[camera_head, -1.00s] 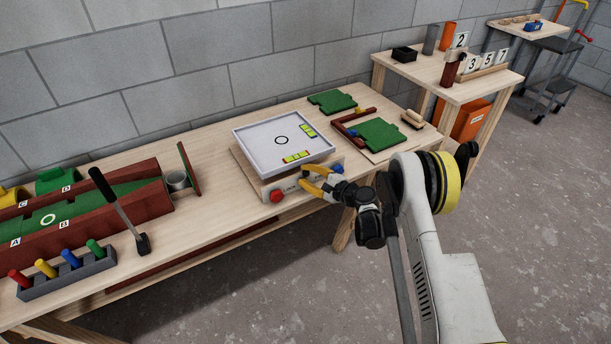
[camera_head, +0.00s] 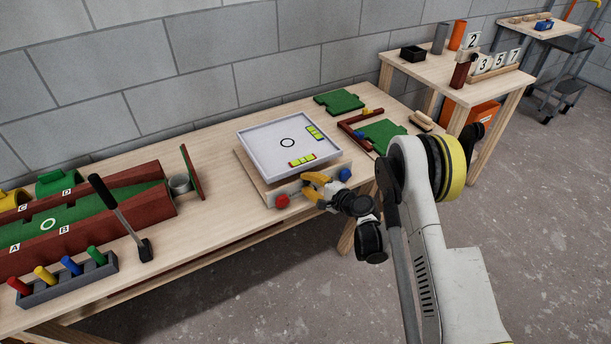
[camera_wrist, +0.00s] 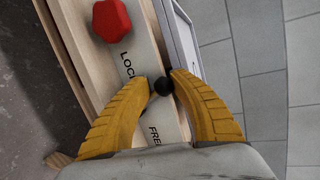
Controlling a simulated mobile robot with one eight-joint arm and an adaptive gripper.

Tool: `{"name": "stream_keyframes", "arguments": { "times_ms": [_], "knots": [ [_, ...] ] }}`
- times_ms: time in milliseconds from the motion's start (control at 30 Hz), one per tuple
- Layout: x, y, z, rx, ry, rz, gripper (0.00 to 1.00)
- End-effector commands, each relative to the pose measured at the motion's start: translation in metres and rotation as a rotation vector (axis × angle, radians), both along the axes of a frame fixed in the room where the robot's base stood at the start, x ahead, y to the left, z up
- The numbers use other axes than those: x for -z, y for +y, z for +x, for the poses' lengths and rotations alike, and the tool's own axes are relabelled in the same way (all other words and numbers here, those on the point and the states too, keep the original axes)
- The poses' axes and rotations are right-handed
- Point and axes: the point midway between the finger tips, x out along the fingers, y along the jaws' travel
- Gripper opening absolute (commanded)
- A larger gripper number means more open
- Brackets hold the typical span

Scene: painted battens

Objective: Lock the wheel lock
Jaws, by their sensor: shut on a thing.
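The wheel lock shows in the wrist view as a small black knob (camera_wrist: 163,86) on a pale panel (camera_wrist: 139,47) lettered "LOCK" towards the top and "FREE" towards the bottom. The knob sits between the two words. My gripper (camera_wrist: 160,82) has its yellow fingertips closed on the knob, one on each side. In the head view my gripper (camera_head: 313,187) is at the front face of the box under the white tilt tray (camera_head: 263,162). The knob is hidden there by my fingers.
A red knob (camera_head: 282,201) is on the panel left of my gripper, and a blue knob (camera_head: 345,174) is to the right. A black-handled mallet (camera_head: 121,217) and a rack of coloured pegs (camera_head: 70,279) lie further left. Green boards (camera_head: 382,137) lie to the right.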

Motion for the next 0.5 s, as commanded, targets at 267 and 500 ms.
{"name": "stream_keyframes", "arguments": {
  "times_ms": [267,500],
  "knots": [
    [0.001,-0.0073,0.0002,0.018,-0.016,-0.019,0.0],
    [0.0004,-0.0063,-0.0002,0.016,-0.015,-0.017,0.59]
  ]
}}
